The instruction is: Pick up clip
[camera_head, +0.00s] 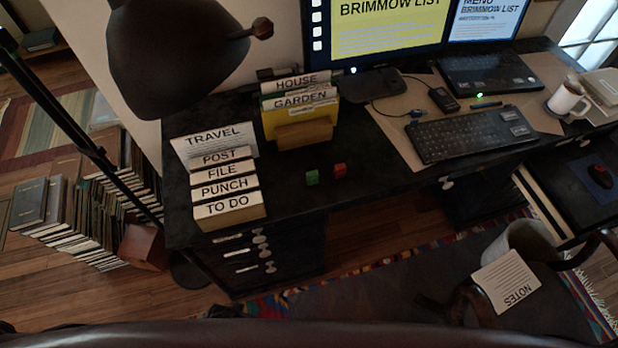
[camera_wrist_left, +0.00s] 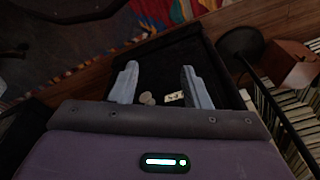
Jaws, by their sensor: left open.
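I cannot make out a clear clip in either view. Two small objects, one green (camera_head: 312,177) and one red (camera_head: 340,170), sit side by side on the dark desktop (camera_head: 380,200) in the head view. They are too small to identify with certainty. My left gripper (camera_wrist_left: 157,82) shows in the left wrist view, with its two pale fingers apart and nothing held between them. Beyond the fingers are a dark furniture surface, small round pale pieces (camera_wrist_left: 147,99) and a small pale rectangular piece (camera_wrist_left: 174,97). My left gripper is outside the head view, and my right gripper is in neither view.
A card file (camera_head: 230,213) and a yellow folder holder (camera_head: 300,132) stand left on the desk. A lamp shade (camera_head: 165,65) hangs over that corner. A keyboard (camera_head: 475,133) and mug (camera_head: 565,100) are at right. Book stacks (camera_head: 70,225) stand on the floor.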

